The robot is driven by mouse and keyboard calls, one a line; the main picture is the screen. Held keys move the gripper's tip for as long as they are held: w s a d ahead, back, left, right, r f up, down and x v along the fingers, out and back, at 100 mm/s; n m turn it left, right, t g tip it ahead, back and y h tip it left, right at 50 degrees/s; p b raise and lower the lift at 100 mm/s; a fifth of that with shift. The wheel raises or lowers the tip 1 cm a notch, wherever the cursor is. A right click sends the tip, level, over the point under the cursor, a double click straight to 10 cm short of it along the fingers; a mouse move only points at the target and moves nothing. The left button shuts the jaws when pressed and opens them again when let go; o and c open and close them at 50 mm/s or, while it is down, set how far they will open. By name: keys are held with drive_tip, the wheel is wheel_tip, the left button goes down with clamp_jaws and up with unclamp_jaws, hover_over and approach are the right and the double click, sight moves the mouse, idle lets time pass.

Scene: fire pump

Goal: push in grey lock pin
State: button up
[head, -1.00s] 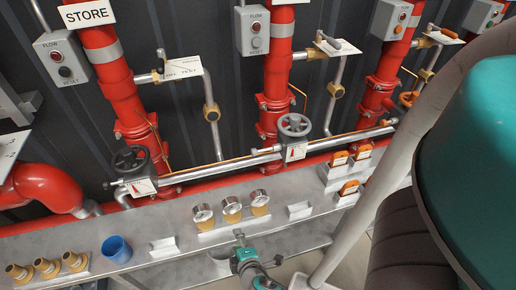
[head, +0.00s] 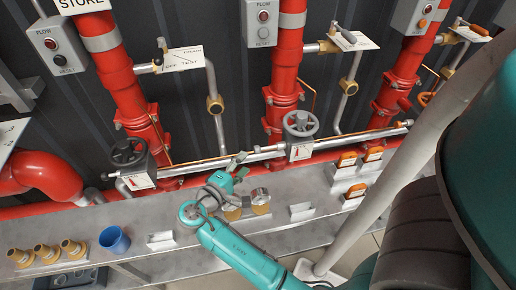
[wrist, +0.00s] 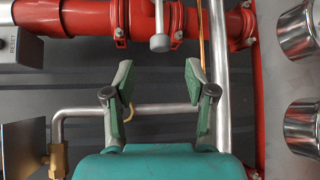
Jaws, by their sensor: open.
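My gripper (wrist: 160,85) is open and empty in the wrist view, its two fingers spread apart. A grey knob on a short stem (wrist: 160,42) shows beyond and between the fingertips, in front of a red pipe; I cannot tell whether it is the lock pin. In the head view my gripper (head: 238,163) is above the bench, left of the middle handwheel valve (head: 301,124) and apart from it. The left handwheel valve (head: 129,153) is dark. No grey lock pin is clearly made out in the head view.
A silver pipe (head: 235,160) runs across the red risers, and it shows upright in the wrist view (wrist: 221,80). Gauges (head: 260,197), a blue cup (head: 114,240), brass fittings (head: 46,253) and orange-handled parts (head: 347,158) stand on the grey bench (head: 328,228).

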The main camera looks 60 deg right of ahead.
sight(255, 152)
drive_tip(key=d, duration=0.3)
drive_tip(key=d+f, duration=0.1)
drive_tip(key=d, duration=0.4)
drive_tip(key=shift+s+d+f, duration=0.15)
drive_tip(key=shift+s+d, duration=0.1)
drive_tip(key=shift+d, duration=0.15)
clamp_jaws()
